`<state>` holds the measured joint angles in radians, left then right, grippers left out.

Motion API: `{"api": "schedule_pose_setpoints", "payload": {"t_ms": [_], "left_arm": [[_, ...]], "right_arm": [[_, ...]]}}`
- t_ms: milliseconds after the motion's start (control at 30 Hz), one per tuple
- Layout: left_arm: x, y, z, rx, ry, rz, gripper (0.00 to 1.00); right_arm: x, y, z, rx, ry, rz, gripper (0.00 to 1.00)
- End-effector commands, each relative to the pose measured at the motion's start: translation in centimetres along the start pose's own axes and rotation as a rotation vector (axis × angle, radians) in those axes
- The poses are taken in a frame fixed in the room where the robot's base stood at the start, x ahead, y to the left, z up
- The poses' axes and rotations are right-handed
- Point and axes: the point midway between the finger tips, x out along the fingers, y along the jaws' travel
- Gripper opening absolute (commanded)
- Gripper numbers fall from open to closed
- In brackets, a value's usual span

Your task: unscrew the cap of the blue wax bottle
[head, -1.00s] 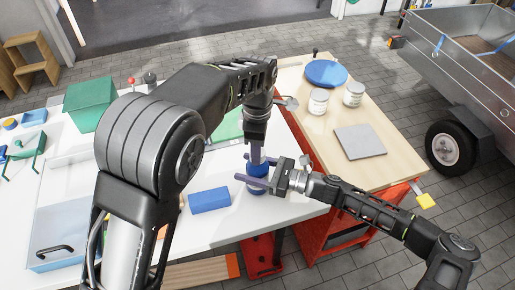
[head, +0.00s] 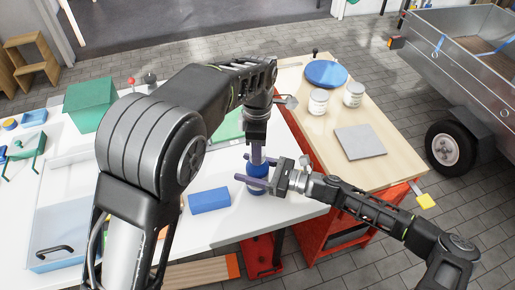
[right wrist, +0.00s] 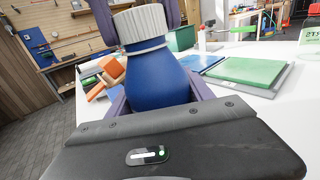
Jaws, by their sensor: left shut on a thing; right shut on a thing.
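The blue wax bottle (head: 257,170) stands upright near the front right edge of the white bench top. In the right wrist view its rounded blue body (right wrist: 160,82) fills the middle, with a white ribbed cap (right wrist: 139,26) on its neck. My right gripper (head: 246,170) comes in from the right and is shut on the bottle's body, one purple finger on each side. My left gripper (head: 257,160) points straight down from above and is shut on the cap, its fingers on both sides. The cap is hidden by the left gripper in the head view.
A blue block (head: 209,201) lies left of the bottle. A green board (right wrist: 243,71) lies flat beyond it. A blue tray (head: 62,235) and a green box (head: 90,105) are further left. White jars (head: 318,102) and a grey plate (head: 360,141) are on the wooden top at right.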

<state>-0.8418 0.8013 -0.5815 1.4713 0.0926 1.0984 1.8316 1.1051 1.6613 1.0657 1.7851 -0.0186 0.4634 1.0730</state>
Motion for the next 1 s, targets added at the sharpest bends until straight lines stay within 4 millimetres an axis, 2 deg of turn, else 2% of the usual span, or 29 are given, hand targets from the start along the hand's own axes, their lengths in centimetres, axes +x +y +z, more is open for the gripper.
{"api": "schedule_pose_setpoints", "payload": {"t_ms": [600,1000], "left_arm": [[-2.0,0.0,0.0,0.001,-0.001,0.001,0.00],[-2.2,0.0,0.0,0.000,0.000,0.000,0.00]], "right_arm": [[0.0,0.0,0.0,0.001,0.000,0.001,0.00],[0.0,0.0,0.0,0.001,0.000,0.000,0.00]]}}
